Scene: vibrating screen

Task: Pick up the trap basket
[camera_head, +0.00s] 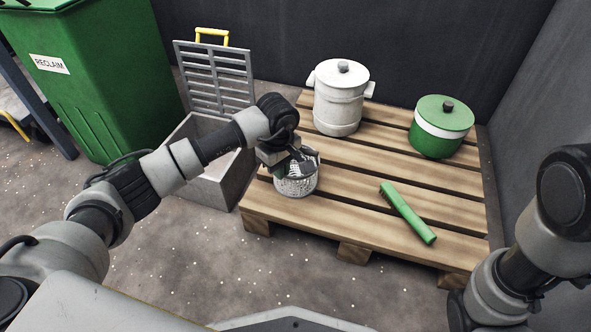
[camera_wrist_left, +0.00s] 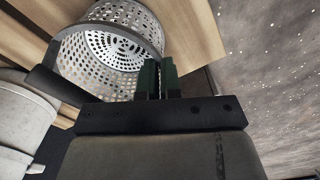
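The trap basket (camera_head: 296,184) is a pale perforated metal cup near the left edge of the wooden pallet. My left gripper (camera_head: 290,160) reaches it from the left, over its upper rim. In the left wrist view the basket (camera_wrist_left: 100,62) shows its round holed inside. The two dark green fingers of the left gripper (camera_wrist_left: 160,80) are close together at the basket's wall, with the wall seemingly pinched between them. The contact itself is partly hidden. The basket seems to be at pallet height; I cannot tell whether it is lifted. My right gripper is out of view.
The pallet (camera_head: 345,222) also carries a white lidded pot (camera_head: 338,108), a green lidded pot (camera_head: 437,140) and a green bar (camera_head: 407,212). A grey trough (camera_head: 218,180) with a raised grate (camera_head: 214,80) stands left. A green bin (camera_head: 95,90) is farther left.

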